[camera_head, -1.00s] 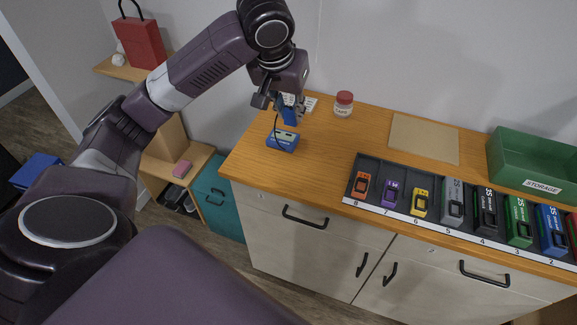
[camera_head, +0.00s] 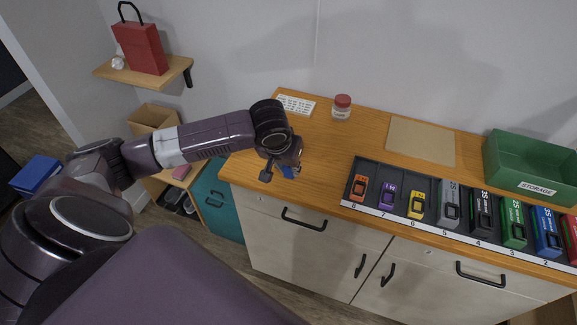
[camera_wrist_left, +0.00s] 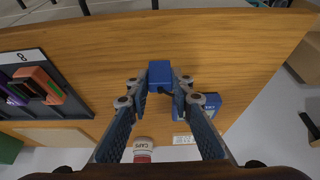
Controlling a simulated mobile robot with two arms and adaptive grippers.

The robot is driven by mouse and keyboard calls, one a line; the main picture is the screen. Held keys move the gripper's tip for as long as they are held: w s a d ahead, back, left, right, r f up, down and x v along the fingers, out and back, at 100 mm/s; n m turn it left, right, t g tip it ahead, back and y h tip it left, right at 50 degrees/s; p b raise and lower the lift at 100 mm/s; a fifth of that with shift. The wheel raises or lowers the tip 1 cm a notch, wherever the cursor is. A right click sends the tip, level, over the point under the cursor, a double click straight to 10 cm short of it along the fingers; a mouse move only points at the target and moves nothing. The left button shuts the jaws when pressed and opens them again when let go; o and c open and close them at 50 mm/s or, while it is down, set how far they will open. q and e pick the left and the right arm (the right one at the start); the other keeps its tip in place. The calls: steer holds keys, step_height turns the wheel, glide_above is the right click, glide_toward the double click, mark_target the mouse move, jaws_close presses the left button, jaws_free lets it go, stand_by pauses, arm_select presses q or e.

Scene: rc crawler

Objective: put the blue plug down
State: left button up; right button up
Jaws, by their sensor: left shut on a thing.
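The blue plug (camera_head: 289,171) is held between the fingertips of my left gripper (camera_head: 284,173), low over the front left part of the wooden counter (camera_head: 325,140). In the left wrist view the plug (camera_wrist_left: 160,72) is a small blue block, and both fingers of my left gripper (camera_wrist_left: 159,88) close on its sides. Whether the plug touches the counter I cannot tell. The blue box (camera_wrist_left: 210,103) lies on the counter beside the right finger there, with a dark cable near the plug. My arm hides the box in the head view. My right gripper is out of view.
A dark tray (camera_head: 350,190) with several coloured packs in numbered slots lies to the right. A red-lidded jar (camera_head: 342,107), a white card (camera_head: 296,105), a tan mat (camera_head: 420,140) and a green storage bin (camera_head: 530,165) stand behind. Bare counter lies between the plug and the tray.

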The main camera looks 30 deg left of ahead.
arm_select(q)
steer(key=shift+f, duration=0.15)
steer(key=o, duration=0.9)
steer(key=v, duration=1.2)
steer(key=shift+b, duration=0.45)
